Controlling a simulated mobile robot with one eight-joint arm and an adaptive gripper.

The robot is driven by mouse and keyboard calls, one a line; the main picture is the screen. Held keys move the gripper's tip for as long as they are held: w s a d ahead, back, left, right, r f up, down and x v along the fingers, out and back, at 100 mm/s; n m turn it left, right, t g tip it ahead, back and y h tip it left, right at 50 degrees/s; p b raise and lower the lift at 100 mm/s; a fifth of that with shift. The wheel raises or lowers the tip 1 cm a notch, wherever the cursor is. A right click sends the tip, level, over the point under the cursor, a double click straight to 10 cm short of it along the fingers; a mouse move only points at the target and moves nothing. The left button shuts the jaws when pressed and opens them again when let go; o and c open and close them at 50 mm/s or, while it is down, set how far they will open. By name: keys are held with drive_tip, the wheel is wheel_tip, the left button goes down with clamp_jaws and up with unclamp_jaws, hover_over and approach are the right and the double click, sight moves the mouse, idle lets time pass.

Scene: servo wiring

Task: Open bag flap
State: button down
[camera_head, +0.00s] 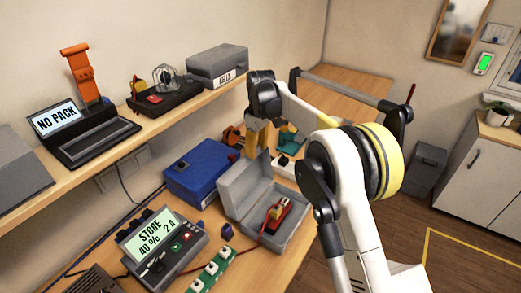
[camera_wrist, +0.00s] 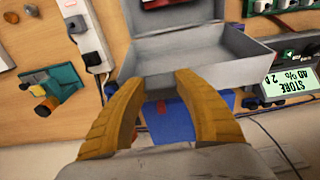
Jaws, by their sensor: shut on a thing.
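The bag is a grey box-like case (camera_head: 290,238) on the bench, with its flap (camera_head: 243,184) standing up at the back left. A red pack with a yellow connector lies inside it. My gripper (camera_head: 256,142) has yellow fingers and is at the top edge of the raised flap. In the wrist view the grey case (camera_wrist: 257,62) fills the upper middle. My fingers (camera_wrist: 160,82) reach to the near grey edge and are shut on the flap, with a gap showing between them. The exact contact is partly hidden by the fingers.
A blue case (camera_head: 200,178) stands close behind and left of the flap. A charger (camera_head: 163,247) and a green board (camera_head: 211,270) lie in front left. A red wire runs to the bag. A white power strip (camera_wrist: 89,45) is beside it. The shelf overhangs the back.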

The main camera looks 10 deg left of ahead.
drive_tip(key=shift+w+a+f, duration=0.1)
drive_tip(key=shift+a, duration=0.3)
drive_tip(key=c, duration=0.9)
unclamp_jaws()
drive_tip(key=shift+o, duration=0.2)
wheel_tip(320, 180, up, 12)
drive_tip(key=shift+d, duration=0.4)
